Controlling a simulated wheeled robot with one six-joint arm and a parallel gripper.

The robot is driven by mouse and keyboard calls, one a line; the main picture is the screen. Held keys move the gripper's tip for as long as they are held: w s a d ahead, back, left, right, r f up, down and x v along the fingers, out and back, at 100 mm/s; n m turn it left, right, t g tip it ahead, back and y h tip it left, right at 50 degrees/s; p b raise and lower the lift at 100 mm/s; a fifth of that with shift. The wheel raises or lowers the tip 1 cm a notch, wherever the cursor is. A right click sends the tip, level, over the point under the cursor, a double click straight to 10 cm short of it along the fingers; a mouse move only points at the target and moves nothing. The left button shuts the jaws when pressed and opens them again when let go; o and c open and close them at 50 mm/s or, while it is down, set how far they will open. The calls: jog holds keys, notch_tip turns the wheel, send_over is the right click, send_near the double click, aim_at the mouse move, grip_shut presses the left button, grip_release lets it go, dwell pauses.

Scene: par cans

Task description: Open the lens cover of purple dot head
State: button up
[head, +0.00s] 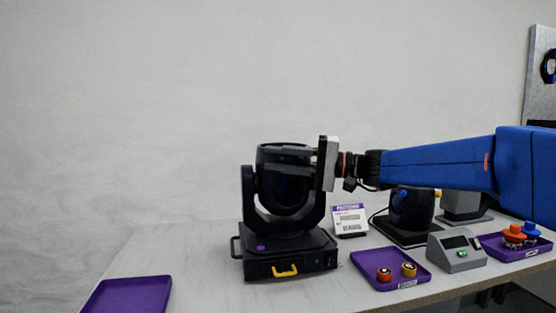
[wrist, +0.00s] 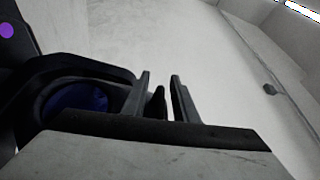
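The purple dot head (head: 287,190) is a black moving-head lamp on a black base, with a purple dot (head: 261,248) on the base front. In the wrist view its dark blue round lens (wrist: 75,98) shows inside a black rim at left, with a purple dot (wrist: 7,30) at the upper left corner. My gripper (head: 322,163) is at the right side of the lamp's head, close against the yoke. In the wrist view my gripper (wrist: 164,97) has its two fingers apart, with a small dark tab (wrist: 158,103) between them. I cannot tell whether this tab belongs to the lens cover.
A purple tray (head: 380,284) with a red and a yellow knob lies front right. Behind are a white label card (head: 349,220) and a second dark lamp (head: 411,212). A grey box with a screen (head: 456,250) and another purple tray (head: 530,252) stand further right. An empty purple tray (head: 128,296) is front left.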

jog(key=shift+c, duration=0.2)
grip_shut()
jog(key=shift+r, duration=0.15)
